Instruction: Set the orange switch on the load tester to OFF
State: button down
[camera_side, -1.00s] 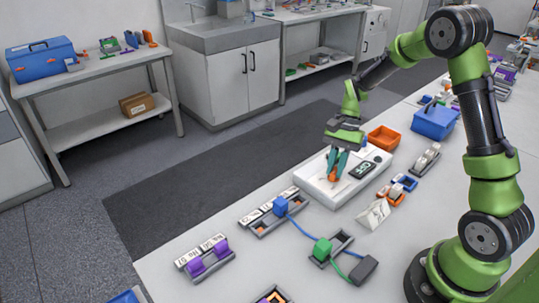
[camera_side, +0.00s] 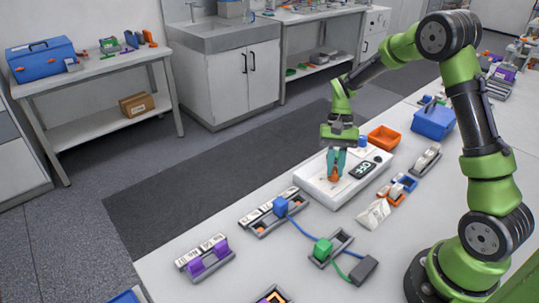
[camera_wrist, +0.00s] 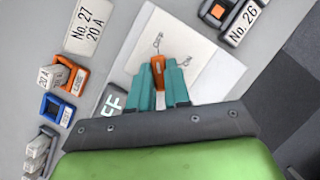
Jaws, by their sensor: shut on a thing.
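The load tester (camera_side: 318,186) is a white box on the bench in the side view, with a dark display reading OFF (camera_side: 365,170) on its top. The orange switch (camera_side: 333,175) stands on its top face, left of the display. It also shows in the wrist view (camera_wrist: 158,72), upright between the teal fingers. My gripper (camera_side: 334,172) points down over the tester and is shut on the orange switch. The fingers hide part of the switch.
An orange bin (camera_side: 383,137) and a blue box (camera_side: 433,122) stand behind the tester.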

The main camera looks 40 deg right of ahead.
jog(key=c, duration=1.1)
grip_release()
jog(key=shift+r, duration=0.15)
jog(key=v, duration=1.6)
jog(key=shift+w+d+r, duration=0.1)
jog(key=shift+d+r, duration=0.05)
jog(key=shift+r, duration=0.15)
jog(key=s+a+r+n+t, duration=0.1)
jog(key=s+a+n+t, duration=0.1)
jog(key=s+a, duration=0.3)
jog(key=s+a+r+n+t+h, duration=0.1)
jog(key=s+a+n+t, duration=0.1)
jog(key=s+a+t, duration=0.2)
jog(key=s+a+r+n+t, duration=0.1)
jog(key=s+a+t, duration=0.3)
jog(key=s+a, duration=0.2)
jog(key=shift+s+a+r+n, duration=0.15)
jog(key=shift+s+r+n, duration=0.05)
jog(key=shift+s, duration=0.3)
jog(key=shift+s+a+r+n, duration=0.1)
jog(key=shift+s+r+n, duration=0.1)
jog(key=shift+s, duration=0.35)
